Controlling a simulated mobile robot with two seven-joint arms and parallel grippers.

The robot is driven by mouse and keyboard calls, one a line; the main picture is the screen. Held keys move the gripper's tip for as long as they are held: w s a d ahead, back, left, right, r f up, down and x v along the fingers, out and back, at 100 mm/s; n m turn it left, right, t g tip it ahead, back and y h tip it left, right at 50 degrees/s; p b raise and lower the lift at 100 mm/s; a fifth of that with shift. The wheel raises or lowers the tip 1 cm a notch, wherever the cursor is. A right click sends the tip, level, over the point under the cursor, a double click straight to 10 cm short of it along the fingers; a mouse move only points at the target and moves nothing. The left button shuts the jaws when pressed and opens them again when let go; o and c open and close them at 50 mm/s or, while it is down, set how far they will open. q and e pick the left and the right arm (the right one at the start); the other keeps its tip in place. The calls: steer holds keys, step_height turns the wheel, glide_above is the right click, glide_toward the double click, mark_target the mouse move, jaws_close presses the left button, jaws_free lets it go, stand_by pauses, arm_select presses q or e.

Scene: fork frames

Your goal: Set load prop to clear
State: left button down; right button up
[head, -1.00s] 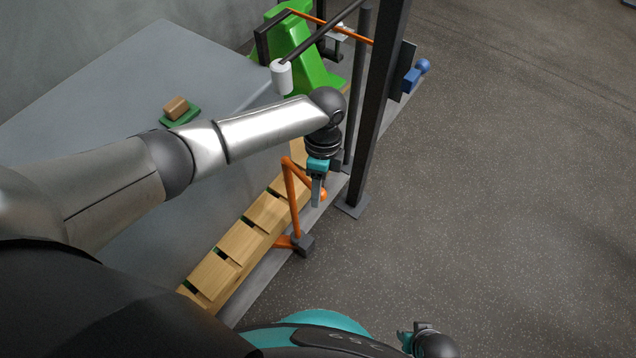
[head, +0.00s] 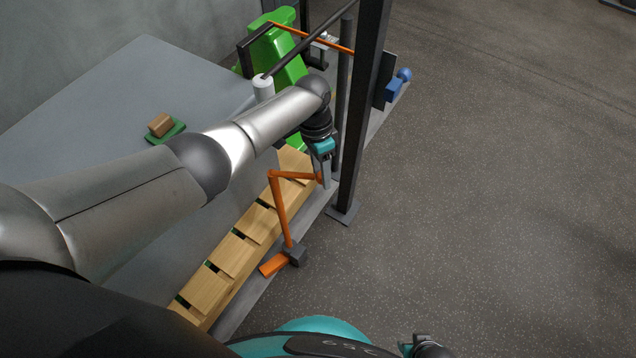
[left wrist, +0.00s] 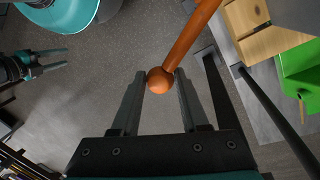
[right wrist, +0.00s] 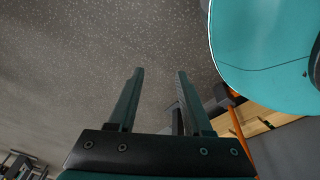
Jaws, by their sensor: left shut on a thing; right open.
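The load prop is an orange bent bar (head: 281,208) with a dark base block (head: 294,254), beside the wooden slatted pallet (head: 233,253). Its upper arm runs right, about level in the head view, to my left gripper (head: 322,182). In the left wrist view the bar's orange ball end (left wrist: 160,80) sits between the fingertips, and the gripper is shut on it. My right gripper (head: 408,346) is at the bottom edge of the head view. In the right wrist view its fingers (right wrist: 160,72) are apart and empty; part of the orange bar (right wrist: 237,125) shows at right.
A dark upright post (head: 362,110) stands just right of my left gripper. A green stand (head: 276,52) and a white cylinder (head: 263,88) are behind. A blue part (head: 398,82) is beyond the post. A brown block (head: 160,124) rests on green. The floor at right is clear.

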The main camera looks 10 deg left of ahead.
arm_select(q)
steer(key=shift+w+a+n+t+h+b, duration=0.15)
steer(key=shift+w+a+n+b, duration=0.2)
steer(key=shift+w+n, duration=0.6)
steer(key=shift+w+a+n+t+h+b, duration=0.15)
steer(key=shift+w+n+b, duration=0.25)
steer(key=shift+w+n, duration=0.5)
arm_select(e)
steer(key=shift+w+a+r, duration=1)
steer(key=shift+w, duration=0.25)
arm_select(q)
steer(key=shift+w+r, duration=0.1)
steer(key=shift+w, duration=0.05)
arm_select(e)
steer(key=shift+r, duration=0.1)
arm_select(q)
steer(key=c, duration=0.8)
jaws_free()
steer(key=o, duration=0.4)
steer(key=shift+c, duration=0.2)
arm_select(e)
steer(key=shift+w, duration=0.1)
arm_select(q)
steer(key=shift+a, duration=0.1)
